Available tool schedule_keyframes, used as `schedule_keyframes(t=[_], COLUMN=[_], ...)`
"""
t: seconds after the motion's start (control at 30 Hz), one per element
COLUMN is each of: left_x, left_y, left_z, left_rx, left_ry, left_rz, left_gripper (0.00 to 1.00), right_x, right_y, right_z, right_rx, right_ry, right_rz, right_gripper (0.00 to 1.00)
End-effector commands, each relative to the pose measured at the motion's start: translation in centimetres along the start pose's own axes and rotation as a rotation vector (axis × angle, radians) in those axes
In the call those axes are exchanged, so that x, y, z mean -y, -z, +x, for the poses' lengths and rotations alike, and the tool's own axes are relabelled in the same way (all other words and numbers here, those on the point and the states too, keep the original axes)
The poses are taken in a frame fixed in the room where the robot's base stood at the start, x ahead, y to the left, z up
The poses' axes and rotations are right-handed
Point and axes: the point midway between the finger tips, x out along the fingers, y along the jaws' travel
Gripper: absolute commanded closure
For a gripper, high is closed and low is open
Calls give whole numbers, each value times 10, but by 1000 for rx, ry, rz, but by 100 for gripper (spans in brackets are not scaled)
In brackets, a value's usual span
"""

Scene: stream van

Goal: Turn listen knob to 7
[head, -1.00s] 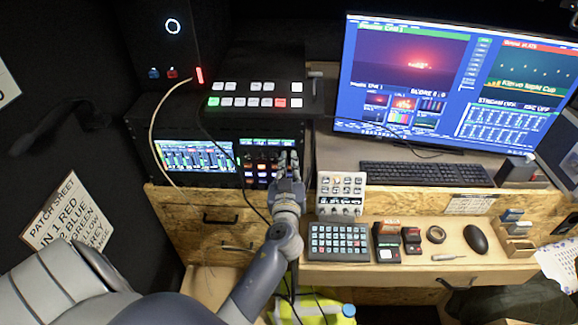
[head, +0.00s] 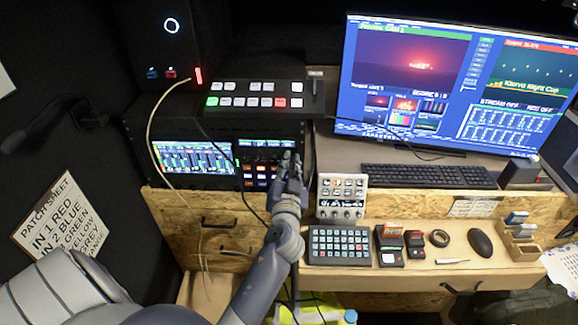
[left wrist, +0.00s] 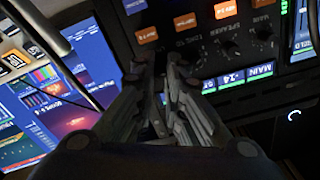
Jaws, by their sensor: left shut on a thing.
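My left gripper (head: 289,165) reaches the right end of the intercom panel (head: 256,167) in the rack, below the switcher box. In the left wrist view, the fingers of the left gripper (left wrist: 160,65) are closed together against the panel face (left wrist: 205,50), which appears upside down. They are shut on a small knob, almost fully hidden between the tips. Its label and pointer cannot be read. Two other dark knobs show beside the fingers, one near the speaker label (left wrist: 232,46). Orange lit buttons and a green-and-blue display strip (left wrist: 238,78) are also on the panel. My right gripper is not in view.
A switcher with lit buttons (head: 255,100) sits above the rack. A small white control box (head: 342,196) stands close to the right of my left gripper. A black cable (head: 222,160) hangs close to the left. The monitor (head: 450,85) and keyboard (head: 428,176) are further right.

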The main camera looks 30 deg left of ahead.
Motion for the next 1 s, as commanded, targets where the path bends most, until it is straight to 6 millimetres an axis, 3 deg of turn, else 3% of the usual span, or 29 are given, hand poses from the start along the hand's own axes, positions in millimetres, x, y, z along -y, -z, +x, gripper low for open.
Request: schedule_keyframes(t=[0.3, 0.33, 0.4, 0.77, 1.0], left_x=[2, 2, 2, 1, 1], left_y=[5, 5, 5, 2, 3], left_z=[2, 2, 1, 0, 0], left_rx=[-10, -10, -10, -4, -3], left_ry=[4, 4, 4, 2, 1], left_rz=[0, 0, 0, -11, -138], left_gripper=[100, 87, 79, 79, 79], right_x=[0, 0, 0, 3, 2], right_y=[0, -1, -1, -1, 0], right_z=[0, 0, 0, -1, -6], right_rx=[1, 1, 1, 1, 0], right_ry=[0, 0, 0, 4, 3], right_rz=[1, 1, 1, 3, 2], right_gripper=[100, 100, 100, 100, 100])
